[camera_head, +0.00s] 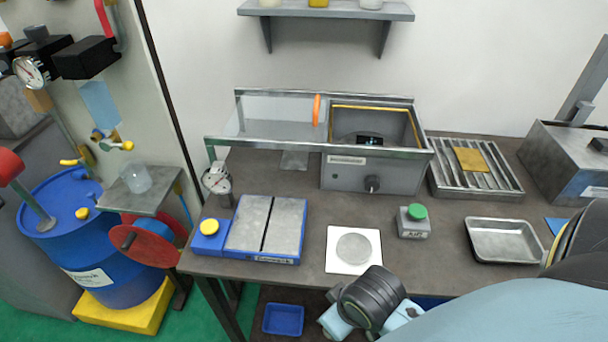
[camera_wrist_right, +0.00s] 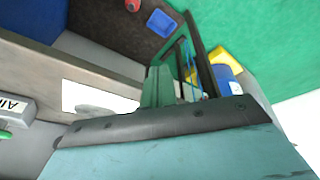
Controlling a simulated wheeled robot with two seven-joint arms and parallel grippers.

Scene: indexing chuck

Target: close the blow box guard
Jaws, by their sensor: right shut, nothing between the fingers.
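The blow box (camera_head: 345,175) is a grey metal box with a dark knob on its front, at the back middle of the bench in the head view. Its top is open and a small dark object with a lit display shows inside. The guard (camera_head: 275,122) is a clear panel with an upright orange handle (camera_head: 316,110). It sits between the rails to the left of the box opening, leaving the opening uncovered. My right gripper (camera_wrist_right: 160,88) is shut and empty in the right wrist view, low near the bench's front edge and away from the guard. My left gripper is not in view.
A blue two-plate unit (camera_head: 265,225), a dial gauge (camera_head: 217,182), a white pad with a disc (camera_head: 353,248), a green-topped block (camera_head: 414,220) and a metal tray (camera_head: 503,241) stand in front. A slatted rack (camera_head: 475,168) is right of the box. A shelf (camera_head: 325,12) hangs above.

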